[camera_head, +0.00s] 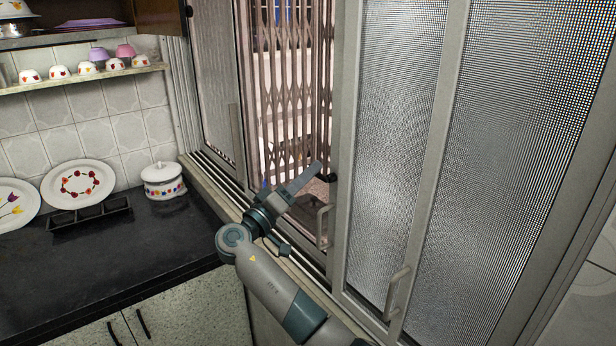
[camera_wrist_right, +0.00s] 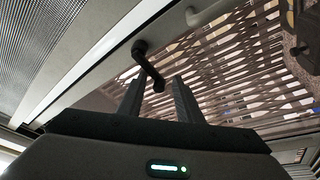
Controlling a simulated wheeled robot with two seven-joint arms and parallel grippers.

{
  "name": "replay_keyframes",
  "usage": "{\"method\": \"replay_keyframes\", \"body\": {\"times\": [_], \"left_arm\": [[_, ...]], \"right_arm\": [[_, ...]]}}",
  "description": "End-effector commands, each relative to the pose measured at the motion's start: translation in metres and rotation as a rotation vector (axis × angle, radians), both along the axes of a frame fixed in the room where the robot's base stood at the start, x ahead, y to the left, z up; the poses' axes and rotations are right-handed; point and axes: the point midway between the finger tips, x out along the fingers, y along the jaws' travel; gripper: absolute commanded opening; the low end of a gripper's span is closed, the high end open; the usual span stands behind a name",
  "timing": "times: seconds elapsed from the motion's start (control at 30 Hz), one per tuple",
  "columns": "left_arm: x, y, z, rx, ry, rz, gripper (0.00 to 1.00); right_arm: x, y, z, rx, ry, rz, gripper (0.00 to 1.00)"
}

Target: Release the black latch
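The black latch (camera_head: 328,178) is on the edge of the grey sliding window frame. In the right wrist view it is a dark bent lever (camera_wrist_right: 147,63), fixed at its upper end, with its knobbed lower end near my fingertips. My right gripper (camera_head: 317,168) reaches across the window track to the latch. In the wrist view my right gripper (camera_wrist_right: 158,82) has its two fingers apart, and the latch's knob appears in the gap between the tips. I cannot tell whether they touch. My left gripper is not in view.
A mesh sliding panel (camera_head: 395,150) with a handle (camera_head: 396,290) stands right of the latch. A folding metal grille (camera_head: 290,90) is behind the opening. At left, a black counter (camera_head: 120,255) holds plates and a lidded white pot (camera_head: 163,180), below a shelf of bowls.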

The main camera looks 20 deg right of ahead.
Motion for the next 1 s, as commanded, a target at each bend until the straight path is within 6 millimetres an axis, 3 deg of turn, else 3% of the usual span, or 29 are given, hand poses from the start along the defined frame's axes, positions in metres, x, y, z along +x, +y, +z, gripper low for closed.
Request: {"method": "replay_keyframes", "body": {"times": [0.63,1.0], "left_arm": [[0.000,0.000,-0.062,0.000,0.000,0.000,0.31],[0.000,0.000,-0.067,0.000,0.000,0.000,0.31]], "right_arm": [[-0.051,0.079,-0.031,0.001,0.001,0.003,0.32],[-0.060,0.093,-0.032,0.000,0.001,0.000,0.32]]}}
